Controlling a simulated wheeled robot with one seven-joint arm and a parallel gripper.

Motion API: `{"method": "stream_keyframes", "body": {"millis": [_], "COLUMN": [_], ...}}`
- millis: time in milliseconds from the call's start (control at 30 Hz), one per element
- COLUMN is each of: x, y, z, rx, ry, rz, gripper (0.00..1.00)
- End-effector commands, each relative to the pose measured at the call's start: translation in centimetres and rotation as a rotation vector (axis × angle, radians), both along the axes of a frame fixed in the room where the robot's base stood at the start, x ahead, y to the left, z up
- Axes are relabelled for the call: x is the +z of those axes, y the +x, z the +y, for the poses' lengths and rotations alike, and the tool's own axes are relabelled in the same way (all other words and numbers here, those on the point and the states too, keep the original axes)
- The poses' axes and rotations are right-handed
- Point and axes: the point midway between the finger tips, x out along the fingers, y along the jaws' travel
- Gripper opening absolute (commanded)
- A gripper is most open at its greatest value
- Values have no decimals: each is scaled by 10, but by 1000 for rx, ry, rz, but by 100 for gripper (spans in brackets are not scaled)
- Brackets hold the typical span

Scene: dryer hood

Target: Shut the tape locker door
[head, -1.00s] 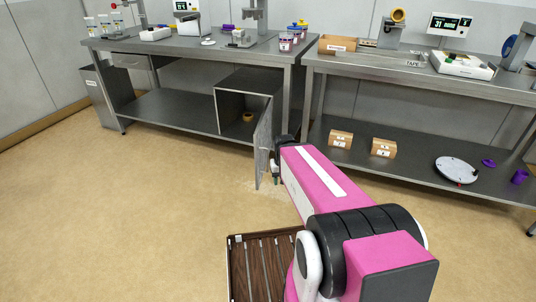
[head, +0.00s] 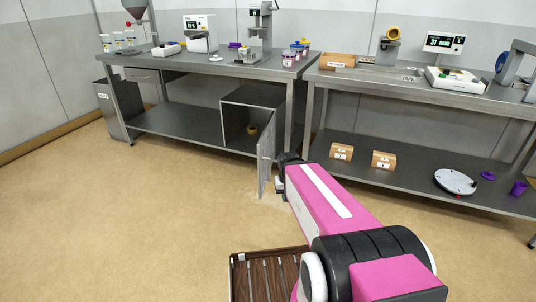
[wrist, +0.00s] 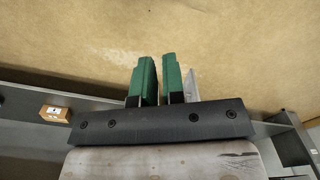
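The tape locker (head: 250,95) is a grey box on the lower shelf of the left bench, at that bench's right end. Its door (head: 266,160) stands wide open, swung out toward me, with its hinge side at the right of the opening. A yellow-brown tape roll (head: 252,129) sits inside. My gripper (head: 279,187) is low, just right of the door; whether it touches the door is unclear. In the wrist view my gripper (wrist: 160,80) has two green fingers slightly apart, nothing visible between them. A pale grey strip beside the right finger (wrist: 192,86) may be the door's edge.
The right bench (head: 410,165) has boxes (head: 341,152) and a round white plate (head: 455,181) on its lower shelf. A bench leg (head: 290,118) stands close behind the door. A grey bin (head: 107,110) is far left. The floor left of the door is clear.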

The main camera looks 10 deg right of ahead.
Motion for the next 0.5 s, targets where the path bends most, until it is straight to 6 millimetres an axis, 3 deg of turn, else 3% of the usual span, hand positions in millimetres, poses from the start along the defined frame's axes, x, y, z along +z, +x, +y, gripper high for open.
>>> {"method": "stream_keyframes", "body": {"millis": [167, 300, 400, 500], "x": [20, 58, 90, 117], "y": [72, 152, 201, 237], "z": [0, -5, -11, -18], "rx": [-48, -109, -151, -183], "ry": [91, 205, 279, 335], "rz": [-109, -249, -344, -417], "gripper": [0, 0, 0, 0]}}
